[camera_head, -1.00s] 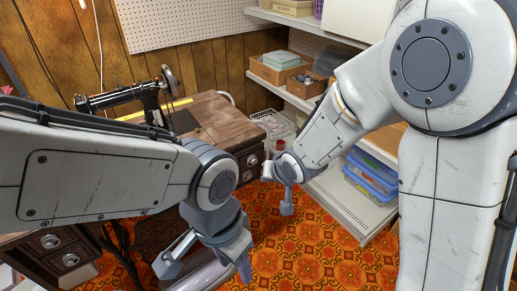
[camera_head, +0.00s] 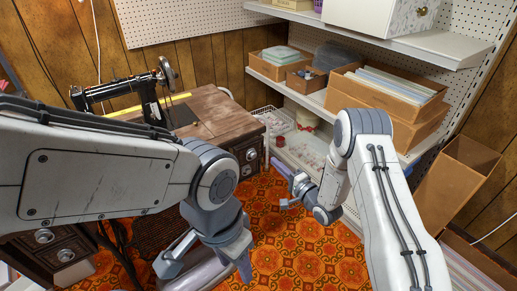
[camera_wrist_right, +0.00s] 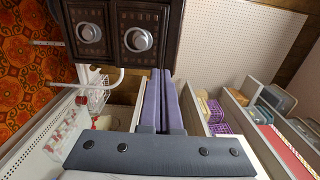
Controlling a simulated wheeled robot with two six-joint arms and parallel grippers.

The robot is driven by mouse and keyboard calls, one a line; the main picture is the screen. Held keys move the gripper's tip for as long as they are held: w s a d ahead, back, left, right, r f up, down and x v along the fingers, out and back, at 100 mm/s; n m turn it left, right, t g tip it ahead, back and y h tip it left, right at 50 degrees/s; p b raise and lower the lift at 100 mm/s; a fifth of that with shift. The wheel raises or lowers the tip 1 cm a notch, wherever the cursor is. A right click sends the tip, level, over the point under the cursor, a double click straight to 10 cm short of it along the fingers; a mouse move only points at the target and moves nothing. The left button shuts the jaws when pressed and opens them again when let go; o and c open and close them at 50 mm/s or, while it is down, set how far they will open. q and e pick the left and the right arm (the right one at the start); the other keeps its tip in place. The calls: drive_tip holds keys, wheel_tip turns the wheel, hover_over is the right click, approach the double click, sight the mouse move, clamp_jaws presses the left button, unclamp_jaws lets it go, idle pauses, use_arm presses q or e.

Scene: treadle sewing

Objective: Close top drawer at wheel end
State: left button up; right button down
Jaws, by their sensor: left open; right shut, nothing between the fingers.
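The sewing table (camera_head: 215,112) carries a black sewing machine (camera_head: 112,91) with its handwheel (camera_head: 168,74) at the right end. Under that end, the top drawer (camera_head: 249,155) sits above another drawer (camera_head: 247,170). In the right wrist view, which is turned sideways, the top drawer (camera_wrist_right: 150,16) is the right one of two dark fronts with round knobs. I cannot tell how far it stands out. My right gripper (camera_head: 290,190) is shut and empty, right of the drawers and apart from them; its fingers (camera_wrist_right: 157,75) point toward them. My left gripper (camera_head: 207,264) is open and empty, low in front of the table.
Shelves stand on the right, with cardboard boxes (camera_head: 385,92) and a white wire basket (camera_head: 275,121) close to the drawer end. An open brown box (camera_head: 457,180) leans at the right. Orange patterned carpet (camera_head: 300,250) lies free between table and shelves.

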sight(254, 143)
drive_tip(key=b+x, duration=0.1)
drive_tip(key=x, duration=0.9)
drive_tip(key=shift+w+a, duration=0.25)
drive_tip(key=shift+w, duration=0.05)
use_arm(q)
drive_tip(key=shift+f, duration=0.55)
